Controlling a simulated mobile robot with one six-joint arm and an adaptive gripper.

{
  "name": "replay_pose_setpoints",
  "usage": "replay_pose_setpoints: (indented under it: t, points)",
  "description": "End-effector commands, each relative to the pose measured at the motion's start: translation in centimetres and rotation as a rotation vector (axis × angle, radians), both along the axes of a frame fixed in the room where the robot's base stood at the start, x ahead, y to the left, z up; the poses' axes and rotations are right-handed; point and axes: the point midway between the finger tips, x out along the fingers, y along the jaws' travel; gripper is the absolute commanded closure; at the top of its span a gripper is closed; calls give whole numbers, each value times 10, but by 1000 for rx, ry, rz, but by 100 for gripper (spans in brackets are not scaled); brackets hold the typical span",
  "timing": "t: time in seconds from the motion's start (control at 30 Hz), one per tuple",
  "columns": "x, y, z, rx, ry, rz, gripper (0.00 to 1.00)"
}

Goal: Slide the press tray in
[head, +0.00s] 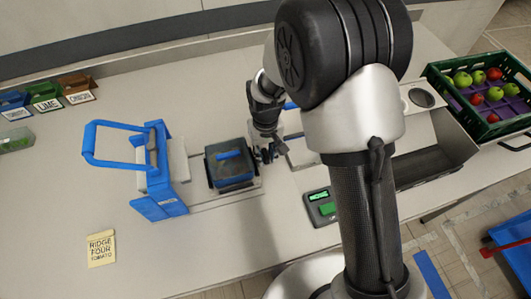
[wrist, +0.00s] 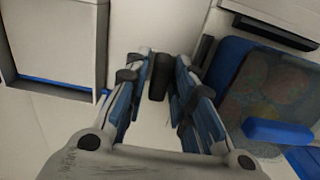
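The blue press frame (head: 172,190) with its looped lever handle (head: 88,145) stands left of centre on the counter. To its right the press tray (head: 258,185) sits on a pale track, outside the frame. It carries a dark blue block with a bright blue bar (head: 228,155); they also show at the right of the wrist view, with the bar (wrist: 275,131) nearest. My gripper (head: 268,154) is low at the tray's right end. In the wrist view my gripper (wrist: 160,75) has its fingers apart on either side of a dark upright post (wrist: 158,78); contact is not clear.
A pale box with blue edging (head: 301,150) stands just right of my gripper. A scale with a green display (head: 320,207) is in front. A yellow card (head: 101,248) lies front left. A green crate (head: 436,84) of fruit and a grey trough (head: 462,146) are at right.

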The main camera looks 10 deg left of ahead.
Motion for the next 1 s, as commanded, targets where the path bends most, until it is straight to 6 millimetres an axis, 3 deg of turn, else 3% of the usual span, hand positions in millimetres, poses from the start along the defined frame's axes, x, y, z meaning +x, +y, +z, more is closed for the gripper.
replay_pose_setpoints:
  t: [0.17,0.5,1.0]
  points:
    - [0,0,0,0,0,0,77]
    - [0,0,0,0,0,0,100]
    - [0,1,1,0,0,1,100]
